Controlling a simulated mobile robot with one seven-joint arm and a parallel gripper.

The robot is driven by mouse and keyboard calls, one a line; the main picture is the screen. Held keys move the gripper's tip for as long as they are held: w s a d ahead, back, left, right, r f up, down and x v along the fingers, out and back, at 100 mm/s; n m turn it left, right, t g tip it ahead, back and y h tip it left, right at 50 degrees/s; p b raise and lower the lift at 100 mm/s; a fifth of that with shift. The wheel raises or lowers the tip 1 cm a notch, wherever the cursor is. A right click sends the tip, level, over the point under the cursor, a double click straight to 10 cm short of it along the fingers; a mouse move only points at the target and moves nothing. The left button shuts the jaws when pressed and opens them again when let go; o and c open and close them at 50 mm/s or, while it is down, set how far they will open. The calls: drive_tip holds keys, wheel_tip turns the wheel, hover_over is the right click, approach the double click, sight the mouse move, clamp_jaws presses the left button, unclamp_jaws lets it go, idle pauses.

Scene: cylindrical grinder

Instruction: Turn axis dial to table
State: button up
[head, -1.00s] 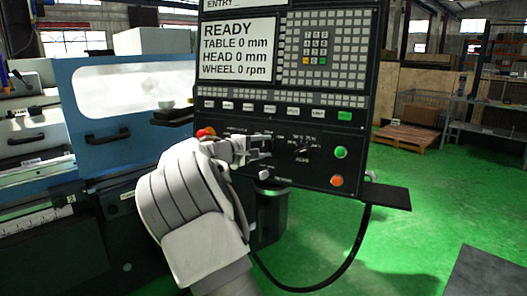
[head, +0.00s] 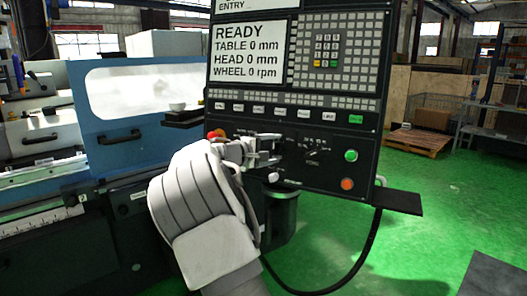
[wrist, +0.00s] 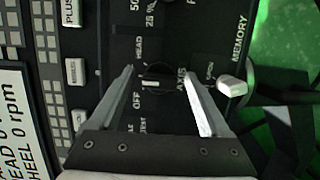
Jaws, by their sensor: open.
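The axis dial (wrist: 156,74) is a small dark round knob on the black control panel, with a white mark on it. HEAD, OFF and a partly hidden label ending in LE are printed around it, with AXIS beside it. In the wrist view my gripper (wrist: 158,76) is open, with one finger on each side of the dial. I cannot tell whether the fingers touch it. In the head view my gripper (head: 280,149) is at the lower middle of the panel and hides the dial. The exact direction of the dial's mark is unclear.
The panel screen (head: 250,52) reads READY, TABLE 0 mm, HEAD 0 mm, WHEEL 0 rpm. Another dial (head: 312,156), a green button (head: 351,156) and an orange button (head: 347,184) are right of my gripper. A red button (head: 216,134) is to its left. A white switch (wrist: 232,86) is close by.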

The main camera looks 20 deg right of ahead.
drive_tip(key=v, duration=1.7)
drive_tip(key=shift+s, duration=0.15)
drive_tip(key=s+d+f+m+g+y+p, duration=0.1)
drive_tip(key=s+d+m+g+y+p, duration=0.2)
drive_tip(key=s, duration=0.5)
drive_tip(key=s+d+f+y+p, duration=0.1)
drive_tip(key=s+d+f+y, duration=0.2)
drive_tip(key=s, duration=0.4)
drive_tip(key=s+a+r+m+y+p, duration=0.1)
drive_tip(key=s+a+y, duration=0.3)
drive_tip(key=s, duration=0.6)
drive_tip(key=s+a+r+m+t+y+p, duration=0.1)
drive_tip(key=s+a+y+p, duration=0.3)
drive_tip(key=s, duration=0.7)
drive_tip(key=a, duration=0.2)
drive_tip(key=shift+s+a+r+m+t, duration=0.25)
drive_tip(key=shift+a+r+m+t, duration=0.05)
drive_tip(key=shift+a+r+m, duration=0.1)
